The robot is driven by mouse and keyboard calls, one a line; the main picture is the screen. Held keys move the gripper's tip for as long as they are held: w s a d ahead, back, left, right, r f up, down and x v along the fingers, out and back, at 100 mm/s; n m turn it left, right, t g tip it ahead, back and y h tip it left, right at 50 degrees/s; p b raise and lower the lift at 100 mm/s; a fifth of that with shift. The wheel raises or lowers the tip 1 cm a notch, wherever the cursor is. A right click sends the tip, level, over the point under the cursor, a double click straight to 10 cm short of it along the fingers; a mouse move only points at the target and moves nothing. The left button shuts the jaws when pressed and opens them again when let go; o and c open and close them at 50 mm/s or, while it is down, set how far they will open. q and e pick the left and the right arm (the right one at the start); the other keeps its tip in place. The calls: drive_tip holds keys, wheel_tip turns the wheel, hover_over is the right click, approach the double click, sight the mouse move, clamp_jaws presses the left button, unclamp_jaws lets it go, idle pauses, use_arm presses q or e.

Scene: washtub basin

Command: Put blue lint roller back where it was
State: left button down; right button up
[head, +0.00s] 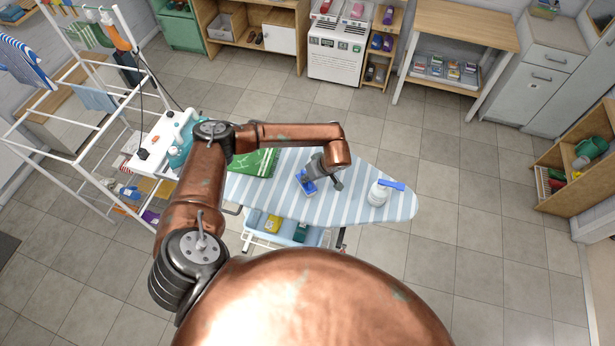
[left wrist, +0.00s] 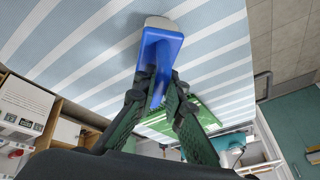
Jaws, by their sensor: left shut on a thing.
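The blue lint roller (left wrist: 160,52) has a blue handle and a pale end, which points away from my left gripper in the left wrist view. It also shows as a small blue shape (head: 307,186) in the head view, over the middle of the striped ironing board (head: 345,208). My left gripper (left wrist: 160,88) is shut on its handle; in the head view the gripper (head: 309,176) partly hides it. I cannot tell whether the roller touches the board. My right gripper is in neither view.
A white drying rack (head: 95,100) stands at left. Clear floor lies right of the board.

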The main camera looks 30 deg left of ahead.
use_arm(q)
drive_tip(key=shift+f, duration=0.1)
drive_tip(key=shift+f+b, duration=0.15)
drive_tip(key=shift+b, duration=0.15)
drive_tip(key=c, duration=2)
unclamp_jaws()
drive_tip(key=shift+r+p, duration=0.3)
drive_tip(key=shift+r, duration=0.1)
drive_tip(key=shift+b+v, duration=1.65)
drive_tip(key=shift+v, duration=4.25)
drive_tip(key=shift+f, duration=0.1)
